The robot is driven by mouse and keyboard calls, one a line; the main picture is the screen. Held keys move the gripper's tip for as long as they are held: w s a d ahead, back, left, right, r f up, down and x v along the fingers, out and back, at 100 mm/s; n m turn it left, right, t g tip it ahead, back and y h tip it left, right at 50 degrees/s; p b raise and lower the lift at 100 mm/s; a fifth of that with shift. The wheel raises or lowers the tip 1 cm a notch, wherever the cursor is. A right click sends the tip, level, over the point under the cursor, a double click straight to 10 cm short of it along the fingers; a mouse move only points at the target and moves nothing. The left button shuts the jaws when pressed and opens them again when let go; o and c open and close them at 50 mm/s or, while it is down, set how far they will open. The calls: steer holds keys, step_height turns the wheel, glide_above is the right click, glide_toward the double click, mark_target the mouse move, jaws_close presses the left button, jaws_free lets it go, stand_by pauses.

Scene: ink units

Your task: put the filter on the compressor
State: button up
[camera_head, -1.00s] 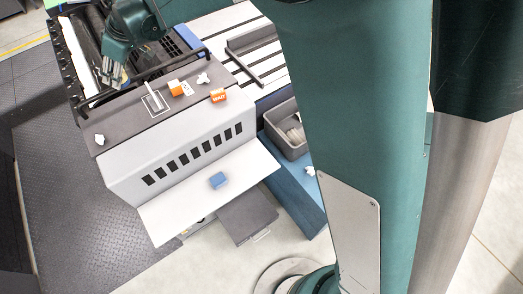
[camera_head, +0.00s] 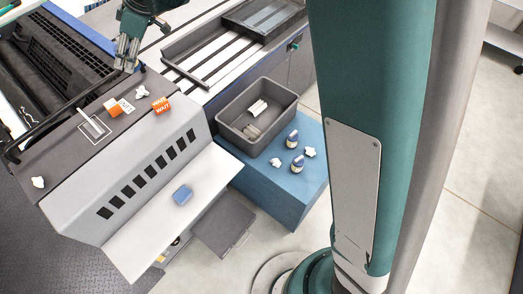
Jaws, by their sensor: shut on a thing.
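My gripper (camera_head: 127,57) hangs at the top left, near the right end of the machine's dark top panel (camera_head: 70,157). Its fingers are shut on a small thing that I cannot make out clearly. I cannot tell which thing here is the filter. White cylinder-like pieces (camera_head: 258,107) lie in a grey bin (camera_head: 233,105), apart from my gripper. No thing in view is plainly a compressor. A blue block (camera_head: 182,194) sits on the machine's white shelf (camera_head: 130,238).
Orange-and-white blocks (camera_head: 161,105) and white crumpled bits (camera_head: 38,182) lie on the panel. Blue-and-white bottles (camera_head: 297,163) stand on a blue platform (camera_head: 275,195) beside the bin. A dark tray (camera_head: 205,55) lies behind. My arm covers the right centre.

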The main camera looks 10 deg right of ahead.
steer(key=w+d+b, duration=0.2)
steer(key=w+d, duration=0.1)
steer(key=d, duration=0.8)
steer(key=w+d+b, duration=0.2)
steer(key=w+d, duration=0.1)
steer(key=d, duration=0.8)
steer(key=w+d+b, duration=0.2)
steer(key=w+d, duration=0.2)
steer(key=d, duration=0.7)
steer(key=s+d+m+b, duration=0.1)
steer(key=s+d+b, duration=0.25)
steer(key=d, duration=1.25)
steer(key=s+d+b, duration=0.2)
steer(key=d+b, duration=0.2)
steer(key=d, duration=1.3)
step_height(320, 180, down, 44)
steer(key=shift+a+f+t, duration=0.2)
steer(key=shift+a+t, duration=0.15)
steer(key=shift+t, duration=0.05)
steer(key=shift+f, duration=0.1)
steer(key=shift+f+b, duration=0.5)
steer(key=shift+f, duration=2.55)
